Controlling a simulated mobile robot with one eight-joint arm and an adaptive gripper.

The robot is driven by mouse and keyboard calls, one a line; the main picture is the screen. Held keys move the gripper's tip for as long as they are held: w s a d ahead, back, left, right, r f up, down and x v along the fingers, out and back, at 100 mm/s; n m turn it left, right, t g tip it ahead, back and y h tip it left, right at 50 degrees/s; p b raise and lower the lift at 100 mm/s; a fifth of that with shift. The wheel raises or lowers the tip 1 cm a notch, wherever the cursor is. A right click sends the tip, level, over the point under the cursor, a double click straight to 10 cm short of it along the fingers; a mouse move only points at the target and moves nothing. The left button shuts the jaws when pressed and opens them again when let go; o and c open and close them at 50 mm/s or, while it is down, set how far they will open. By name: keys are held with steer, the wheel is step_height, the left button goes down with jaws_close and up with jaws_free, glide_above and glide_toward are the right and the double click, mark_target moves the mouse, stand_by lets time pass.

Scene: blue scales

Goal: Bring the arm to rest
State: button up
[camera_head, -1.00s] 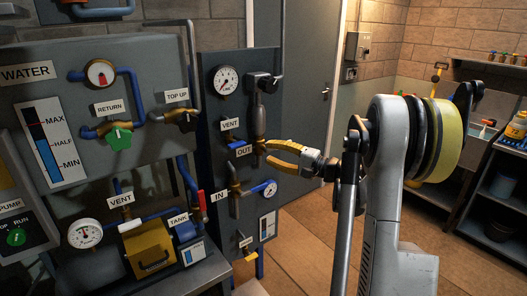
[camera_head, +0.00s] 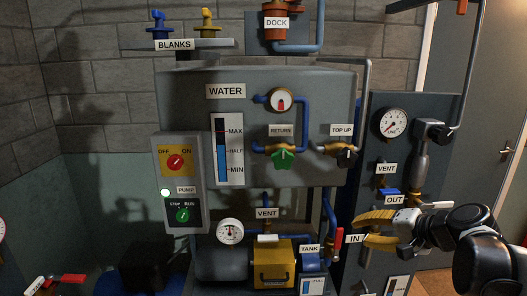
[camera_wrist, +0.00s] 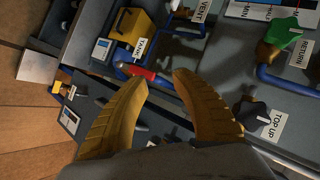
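My gripper (camera_head: 362,229) is at the lower right of the head view, with yellow fingers pointing left in front of the panel with the OUT and IN labels. In the wrist view my gripper (camera_wrist: 160,79) shows two ribbed yellow fingers spread apart with nothing between them. A red handle (camera_wrist: 136,71) by the TANK label lies beyond the fingertips; I see no contact. My dark arm links enter the head view from the right edge.
The WATER panel (camera_head: 310,90) with a green RETURN valve (camera_head: 281,160) stands left of my gripper. The pump box (camera_head: 180,215) is farther left. A yellow box (camera_head: 273,264) sits below the WATER panel. A gauge panel (camera_head: 425,105) stands behind my gripper.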

steer(key=s+a+f+n+g+h, duration=0.1)
steer(key=s+a+n+h, duration=0.1)
steer(key=s, duration=0.5)
steer(key=s+a+f+n+h, duration=0.2)
steer(key=s+n, duration=0.1)
steer(key=s, duration=0.4)
steer(key=s+a+f+n+g+h, duration=0.1)
steer(key=s+a+f+n, duration=0.1)
steer(key=s, duration=0.5)
steer(key=shift+a+f+n+g+h, duration=0.3)
steer(key=shift+a+n+h, duration=0.1)
steer(key=shift+n, duration=0.1)
